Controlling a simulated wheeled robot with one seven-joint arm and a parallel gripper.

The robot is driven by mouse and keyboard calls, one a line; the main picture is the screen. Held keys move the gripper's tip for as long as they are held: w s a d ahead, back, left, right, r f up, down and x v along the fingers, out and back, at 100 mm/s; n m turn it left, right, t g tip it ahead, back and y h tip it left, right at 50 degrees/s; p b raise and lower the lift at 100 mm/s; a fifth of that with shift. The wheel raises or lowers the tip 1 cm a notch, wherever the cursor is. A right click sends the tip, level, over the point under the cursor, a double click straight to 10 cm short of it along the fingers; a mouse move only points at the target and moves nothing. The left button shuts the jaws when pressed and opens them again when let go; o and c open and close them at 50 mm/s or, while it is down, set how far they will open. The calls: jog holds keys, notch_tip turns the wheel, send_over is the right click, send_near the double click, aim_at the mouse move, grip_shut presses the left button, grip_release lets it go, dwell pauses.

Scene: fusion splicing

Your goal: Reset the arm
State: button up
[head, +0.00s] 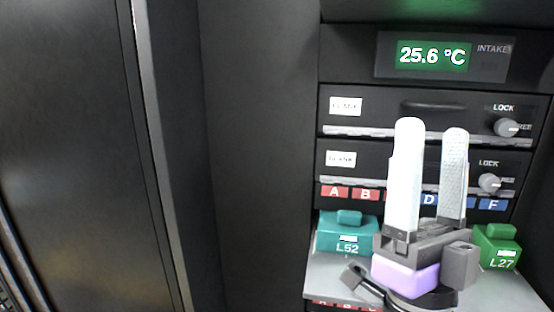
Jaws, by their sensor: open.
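My gripper (430,180) is at the lower right of the head view, its two pale fingers pointing up. The fingers stand apart with a gap between them, and nothing shows in the gap. The gripper is in front of a rack with a grey shelf (325,272). It hides the middle of that shelf and part of the lettered labels behind it.
A teal block marked L52 (345,238) sits on the shelf left of my gripper, and a green block marked L27 (500,252) right of it. Above are two BLANK drawers with lock knobs (507,127) and a 25.6 °C display (432,56). Dark panels fill the left.

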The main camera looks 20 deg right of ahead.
jog(key=s+a+f+n+g+y, duration=0.1)
jog(key=a+f+n+g+y, duration=0.15)
jog(key=f+n+y, duration=0.85)
jog(key=a+f+n+g+y, duration=0.1)
jog(key=a+f+n+y, duration=0.3)
jog(key=f+y, duration=0.75)
jog(key=s+f+g+h, duration=0.4)
jog(key=s+f+g, duration=0.4)
jog(key=s+f, duration=1)
jog(key=shift+s+a+f, duration=0.2)
jog(key=shift+s+f, duration=0.05)
jog(key=shift+f, duration=0.6)
